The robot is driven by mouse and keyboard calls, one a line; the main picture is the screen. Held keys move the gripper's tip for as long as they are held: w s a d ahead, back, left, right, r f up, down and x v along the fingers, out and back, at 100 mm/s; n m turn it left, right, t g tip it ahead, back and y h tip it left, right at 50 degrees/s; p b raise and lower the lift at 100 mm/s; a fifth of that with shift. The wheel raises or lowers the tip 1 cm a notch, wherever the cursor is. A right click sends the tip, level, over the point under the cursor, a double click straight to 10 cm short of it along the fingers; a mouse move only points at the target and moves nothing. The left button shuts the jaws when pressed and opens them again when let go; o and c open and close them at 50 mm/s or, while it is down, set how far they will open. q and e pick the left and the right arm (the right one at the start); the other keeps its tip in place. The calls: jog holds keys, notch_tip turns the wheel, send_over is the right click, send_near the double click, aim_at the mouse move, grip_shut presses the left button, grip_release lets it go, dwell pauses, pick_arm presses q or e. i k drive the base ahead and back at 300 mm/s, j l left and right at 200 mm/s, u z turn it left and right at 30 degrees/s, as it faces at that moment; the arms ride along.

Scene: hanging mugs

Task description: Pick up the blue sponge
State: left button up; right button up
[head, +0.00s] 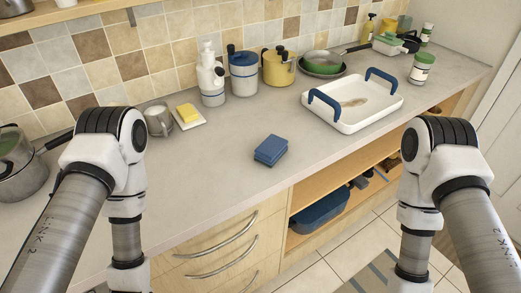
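The blue sponge (271,150) lies flat on the grey countertop (225,165), near its front edge and roughly in the middle of the head view. Nothing touches it. My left arm stands to the left of the sponge and bends downward; its gripper is out of the frame at the bottom. My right arm stands to the right, in front of the counter, and also bends downward; its gripper is out of the frame too.
A white tray (378,113) with blue handles stands right of the sponge. A grey mug (158,120) and a dish with a yellow block (188,114) stand left. Canisters (243,74) line the wall. Open shelves (340,190) and drawers lie below. The counter around the sponge is clear.

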aim_at(272, 148)
jog(key=z, duration=0.25)
jog(key=k+j+z, duration=0.1)
jog(key=j+z, duration=0.35)
jog(key=k+j+z, duration=0.15)
jog(key=z, duration=0.35)
jog(key=k+j+z, duration=0.2)
jog(key=z, duration=0.25)
jog(key=k+j, duration=0.05)
jog(key=j, duration=0.05)
